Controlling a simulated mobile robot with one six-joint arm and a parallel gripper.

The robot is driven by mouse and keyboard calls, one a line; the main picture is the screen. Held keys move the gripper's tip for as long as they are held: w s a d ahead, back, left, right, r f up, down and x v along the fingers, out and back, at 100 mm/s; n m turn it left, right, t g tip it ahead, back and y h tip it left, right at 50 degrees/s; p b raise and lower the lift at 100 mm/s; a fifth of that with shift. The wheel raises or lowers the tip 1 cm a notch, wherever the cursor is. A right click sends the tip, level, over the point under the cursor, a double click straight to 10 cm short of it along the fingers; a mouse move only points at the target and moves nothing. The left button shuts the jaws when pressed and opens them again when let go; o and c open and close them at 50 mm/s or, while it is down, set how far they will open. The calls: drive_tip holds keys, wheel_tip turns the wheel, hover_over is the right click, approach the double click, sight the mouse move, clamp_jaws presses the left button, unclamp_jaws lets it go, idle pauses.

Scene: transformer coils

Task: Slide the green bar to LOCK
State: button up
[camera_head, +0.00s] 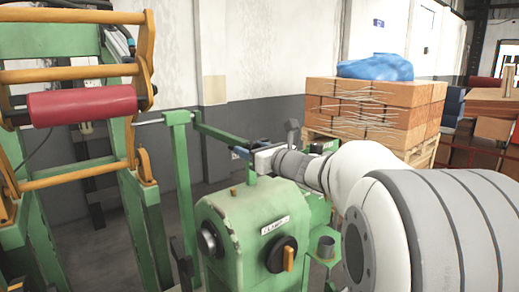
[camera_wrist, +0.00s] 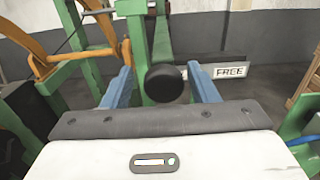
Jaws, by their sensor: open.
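The green bar (camera_wrist: 163,38) runs away from the camera in the wrist view, with a round black knob (camera_wrist: 165,83) at its near end. A white plate reading FREE (camera_wrist: 231,71) is just right of the knob. My gripper (camera_wrist: 158,68) is open, with one blue finger on each side of the knob and visible gaps. In the head view, my gripper (camera_head: 258,147) is at the far end of my arm, behind the green machine housing, and the bar (camera_head: 222,134) reaches toward it from the left. No LOCK marking is readable.
A green housing (camera_head: 245,225) with a dark dial (camera_head: 282,254) stands in front of my gripper. A green frame with a red roller (camera_head: 82,105) is at left. Stacked bricks (camera_head: 375,112) on a pallet are behind at right.

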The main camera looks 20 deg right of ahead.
drive_tip(key=b+v, duration=0.1)
drive_tip(key=v, duration=0.7)
drive_tip(key=shift+b, duration=0.3)
